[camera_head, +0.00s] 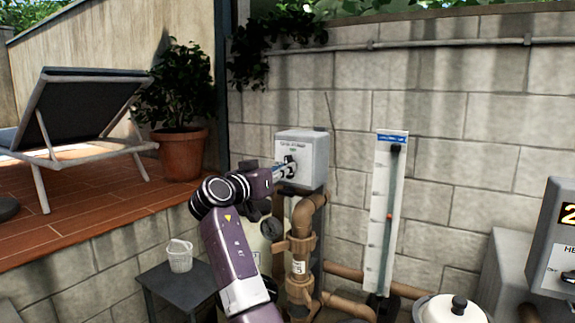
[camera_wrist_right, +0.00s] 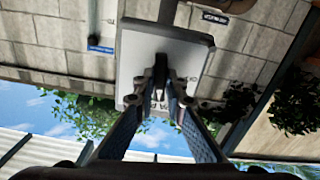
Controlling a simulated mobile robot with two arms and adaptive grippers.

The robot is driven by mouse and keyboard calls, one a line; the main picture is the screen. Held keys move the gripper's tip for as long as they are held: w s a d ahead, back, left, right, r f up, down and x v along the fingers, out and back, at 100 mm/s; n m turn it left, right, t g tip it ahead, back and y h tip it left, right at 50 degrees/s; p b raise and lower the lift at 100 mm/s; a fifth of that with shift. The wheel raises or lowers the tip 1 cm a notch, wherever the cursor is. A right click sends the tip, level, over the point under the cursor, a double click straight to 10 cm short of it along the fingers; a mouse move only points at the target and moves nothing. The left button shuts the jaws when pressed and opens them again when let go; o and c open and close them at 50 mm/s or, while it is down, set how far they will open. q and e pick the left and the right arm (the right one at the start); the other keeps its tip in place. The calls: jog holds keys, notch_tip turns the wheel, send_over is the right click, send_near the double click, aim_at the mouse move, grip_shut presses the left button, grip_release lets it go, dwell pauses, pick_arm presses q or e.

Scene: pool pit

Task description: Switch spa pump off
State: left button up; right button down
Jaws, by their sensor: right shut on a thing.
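The grey switch box (camera_head: 312,155) is on the block wall, above brown pipes. Small lettering on its front is too small to read. My right gripper (camera_head: 287,168) reaches it from the left, fingertips at its front face. In the right wrist view the picture is upside down; the box (camera_wrist_right: 195,55) fills the middle. The dark switch handle (camera_wrist_right: 161,68) stands out from its face, and my right gripper (camera_wrist_right: 162,88) is shut on it. The fingers hide part of the face lettering, so I cannot tell the switch's position. My left gripper is not in view.
Brown pipes (camera_head: 302,240) with a gauge (camera_head: 271,228) run below the box. A white tube panel (camera_head: 384,210) hangs to the right. A heater box (camera_head: 555,240) is at the far right. A small dark table (camera_head: 165,277) with a white basket (camera_head: 179,256) stands left.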

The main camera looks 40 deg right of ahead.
jog(key=n+p, duration=1.1)
jog(key=n, duration=0.6)
jog(key=c, duration=1.9)
grip_release()
jog(key=shift+a, duration=0.1)
jog(key=v, duration=0.7)
